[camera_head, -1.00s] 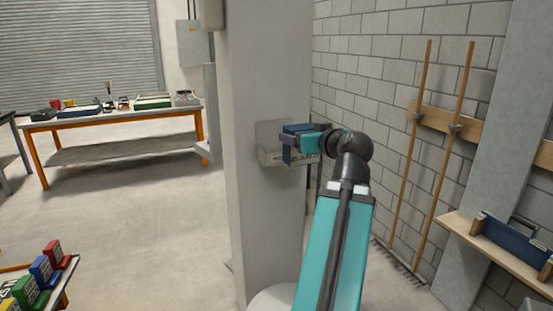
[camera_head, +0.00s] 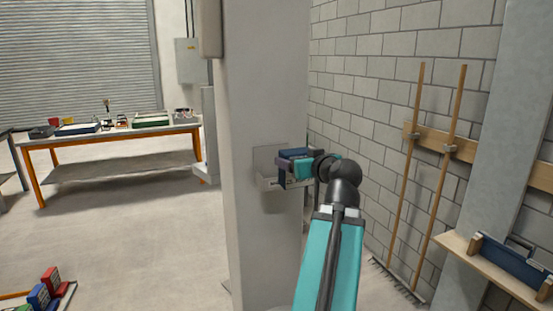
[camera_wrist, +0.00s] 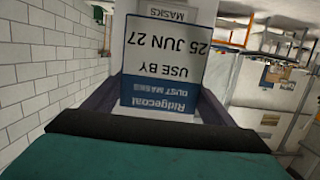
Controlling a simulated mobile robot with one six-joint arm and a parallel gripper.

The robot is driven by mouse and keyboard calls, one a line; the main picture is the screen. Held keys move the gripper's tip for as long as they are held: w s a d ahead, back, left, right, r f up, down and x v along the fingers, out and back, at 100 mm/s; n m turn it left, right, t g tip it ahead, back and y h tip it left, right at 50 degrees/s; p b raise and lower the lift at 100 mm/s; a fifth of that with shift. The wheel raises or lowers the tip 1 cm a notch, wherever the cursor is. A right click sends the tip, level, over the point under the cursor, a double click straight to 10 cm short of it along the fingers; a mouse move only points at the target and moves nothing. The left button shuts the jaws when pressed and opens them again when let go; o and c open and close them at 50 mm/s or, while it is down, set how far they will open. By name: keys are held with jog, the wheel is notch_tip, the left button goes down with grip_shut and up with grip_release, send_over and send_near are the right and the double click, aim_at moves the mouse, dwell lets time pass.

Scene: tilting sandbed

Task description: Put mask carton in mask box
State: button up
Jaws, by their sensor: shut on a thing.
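The mask carton (camera_head: 295,153) is white and blue. In the wrist view the carton (camera_wrist: 165,65) shows upside-down print reading "Ridgecoal dust masks" and "use by 25 Jun 27". My gripper (camera_head: 285,171) is shut on the carton, its dark fingers on either side. The mask box (camera_head: 266,184) is a pale open-topped holder with a raised back, fixed to the pillar. The carton is at the box, its top above the front wall. The gripper hides part of the box, and I cannot tell how far inside the carton is.
The pillar (camera_head: 262,80) stands close behind the box. A block wall with rakes (camera_head: 410,165) and a shelf with a blue tote (camera_head: 510,262) are at right. A workbench (camera_head: 110,138) stands at the back left. Coloured boxes (camera_head: 45,290) are at lower left; the floor between is clear.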

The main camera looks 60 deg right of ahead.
jog(key=p, duration=0.7)
send_over(272, 160)
jog(key=f+v, duration=0.1)
jog(key=v, duration=0.3)
jog(key=shift+r, duration=0.1)
jog(key=shift+s+a+f, duration=0.15)
jog(key=shift+s+f, duration=0.05)
jog(key=shift+f, duration=1.4)
jog(key=shift+w+f+p, duration=0.1)
jog(key=shift+p, duration=0.2)
jog(key=shift+f+p, duration=0.6)
jog(key=shift+f, duration=0.8)
jog(key=shift+w+f+p, duration=0.15)
jog(key=shift+f+p, duration=0.25)
jog(key=shift+f+b, duration=0.2)
jog(key=shift+b, duration=0.1)
jog(key=o, duration=1.2)
